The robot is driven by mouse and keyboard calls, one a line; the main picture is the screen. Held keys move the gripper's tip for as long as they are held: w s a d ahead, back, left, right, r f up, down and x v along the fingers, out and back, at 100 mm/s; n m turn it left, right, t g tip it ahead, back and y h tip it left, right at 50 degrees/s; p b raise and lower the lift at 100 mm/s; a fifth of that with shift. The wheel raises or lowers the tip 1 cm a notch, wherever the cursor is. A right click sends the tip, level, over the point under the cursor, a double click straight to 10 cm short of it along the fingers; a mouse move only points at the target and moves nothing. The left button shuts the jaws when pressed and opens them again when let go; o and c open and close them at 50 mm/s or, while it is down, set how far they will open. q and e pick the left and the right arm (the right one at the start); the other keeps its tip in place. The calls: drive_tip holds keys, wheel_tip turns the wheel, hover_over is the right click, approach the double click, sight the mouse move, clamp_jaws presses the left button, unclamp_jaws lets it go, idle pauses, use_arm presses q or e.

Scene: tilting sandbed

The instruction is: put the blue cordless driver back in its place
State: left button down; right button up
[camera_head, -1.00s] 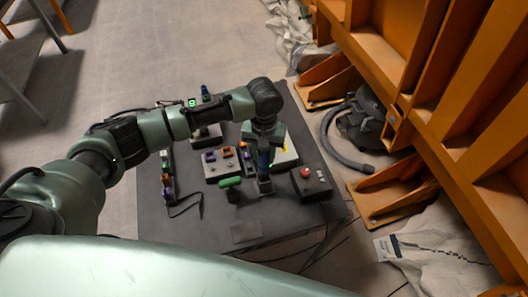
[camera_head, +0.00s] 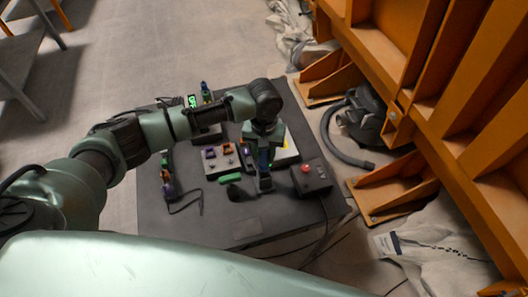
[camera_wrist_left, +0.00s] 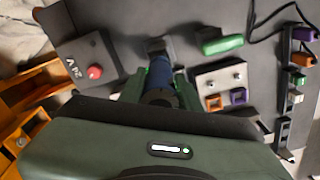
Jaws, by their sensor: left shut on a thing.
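My left gripper (camera_head: 264,146) points down over the dark table and is shut on the blue cordless driver (camera_head: 264,159). In the left wrist view the blue driver (camera_wrist_left: 161,73) sits between the fingers, with its dark foot (camera_wrist_left: 160,48) beyond them. The driver looks upright, close above or on the table; I cannot tell if it touches. The fingers hide part of it. No empty place for the driver can be made out for sure. My right gripper is not in view.
A control box with a red button (camera_head: 306,172) stands right of the driver. A green-handled thing (camera_head: 230,179) is just left. A grey panel with purple and orange parts (camera_head: 222,163) lies behind. A rack of coloured parts (camera_head: 166,175) is farther left. The front table is clear.

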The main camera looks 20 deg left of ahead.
use_arm(q)
drive_tip(key=shift+f+b, duration=0.35)
drive_tip(key=shift+f, duration=1.25)
drive_tip(key=c, duration=0.9)
unclamp_jaws()
drive_tip(key=shift+o, duration=0.2)
drive_tip(key=shift+f, duration=0.1)
drive_tip(key=o, duration=0.4)
wheel_tip(320, 180, up, 3)
drive_tip(key=p, duration=0.3)
drive_tip(key=shift+r, duration=0.2)
drive_tip(key=shift+r+p, duration=0.7)
drive_tip(key=shift+r, duration=1.65)
